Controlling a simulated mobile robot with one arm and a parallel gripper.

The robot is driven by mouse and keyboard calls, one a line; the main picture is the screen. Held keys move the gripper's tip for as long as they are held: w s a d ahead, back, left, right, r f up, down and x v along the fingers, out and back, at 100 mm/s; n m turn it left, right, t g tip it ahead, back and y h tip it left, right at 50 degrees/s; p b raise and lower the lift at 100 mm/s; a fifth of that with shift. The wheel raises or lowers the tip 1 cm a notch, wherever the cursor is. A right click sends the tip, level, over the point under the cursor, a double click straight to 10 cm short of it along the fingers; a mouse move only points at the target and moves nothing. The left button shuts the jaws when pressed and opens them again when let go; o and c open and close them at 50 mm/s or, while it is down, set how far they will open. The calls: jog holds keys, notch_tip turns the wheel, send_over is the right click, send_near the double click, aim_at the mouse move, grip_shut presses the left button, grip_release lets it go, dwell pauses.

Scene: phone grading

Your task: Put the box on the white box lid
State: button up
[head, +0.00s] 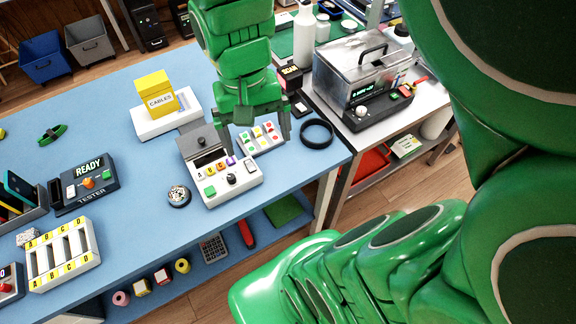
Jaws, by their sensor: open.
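A yellow box (156,93) labelled CABLES stands upright at the back of the blue table. It is on a low white slab (146,126) that looks like the white box lid. The box appears to rest on the slab's upper face. My gripper (256,141) is open, with its fingers apart and pointing down. It is to the right of the box and clear of it, over the area of a white device with coloured buttons. Nothing shows held between the fingers.
A tester (87,184) and a lettered rack (62,255) stand at left.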

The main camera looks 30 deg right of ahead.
jog(key=s+f+n, duration=0.2)
jog(key=s, duration=0.6)
jog(key=shift+d+n, duration=0.3)
jog(key=shift+n, duration=0.1)
dwell(0.5)
